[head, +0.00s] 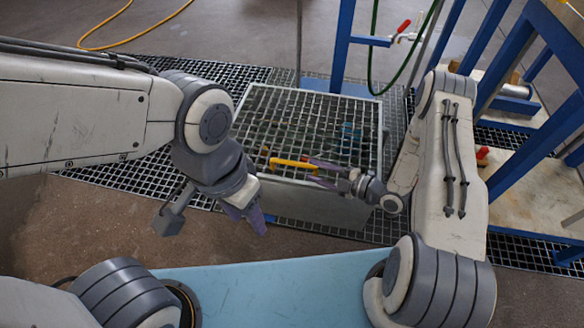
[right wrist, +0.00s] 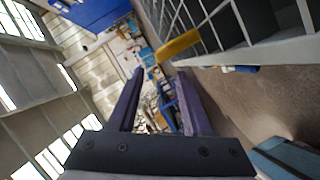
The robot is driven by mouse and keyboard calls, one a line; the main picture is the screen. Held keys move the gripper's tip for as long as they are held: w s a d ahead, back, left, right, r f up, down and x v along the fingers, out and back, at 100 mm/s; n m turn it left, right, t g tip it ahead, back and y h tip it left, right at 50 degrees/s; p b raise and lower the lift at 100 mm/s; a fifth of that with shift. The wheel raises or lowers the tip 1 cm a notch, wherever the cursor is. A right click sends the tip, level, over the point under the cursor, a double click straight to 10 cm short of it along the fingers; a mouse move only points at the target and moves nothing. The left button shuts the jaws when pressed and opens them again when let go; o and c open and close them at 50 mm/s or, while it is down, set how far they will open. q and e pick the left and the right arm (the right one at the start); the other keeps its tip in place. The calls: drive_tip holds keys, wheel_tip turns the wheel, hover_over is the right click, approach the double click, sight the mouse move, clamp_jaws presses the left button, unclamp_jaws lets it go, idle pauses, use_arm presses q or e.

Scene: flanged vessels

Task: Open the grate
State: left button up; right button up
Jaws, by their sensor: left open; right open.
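The grate (head: 300,120) is a metal grid on top of a grey box (head: 325,203) set in the floor grating, and it looks closed. A yellow handle (head: 288,163) runs along its near edge; it also shows in the right wrist view (right wrist: 178,46). My right gripper (head: 311,171) is open at the handle's right end. In the right wrist view its fingers (right wrist: 159,74) are apart, with the handle just past the tips and nothing clearly between them. My left gripper (head: 246,218) is open and empty, pointing down left of the box's front.
Blue frame posts (head: 343,45) stand behind the box, with a green hose (head: 372,50) and a red-handled valve (head: 403,26). A blue stand (head: 535,150) is at the right. A yellow hose (head: 105,30) lies on the floor at the back left.

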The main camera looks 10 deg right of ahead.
sight(298, 166)
drive_tip(key=b+x, duration=0.3)
drive_tip(key=x, duration=0.5)
drive_tip(key=shift+w+a+f, duration=0.1)
drive_tip(key=shift+a, duration=0.1)
drive_tip(key=shift+w+a, duration=0.2)
drive_tip(key=shift+a, duration=0.05)
clamp_jaws()
drive_tip(key=shift+d, duration=0.1)
idle(0.8)
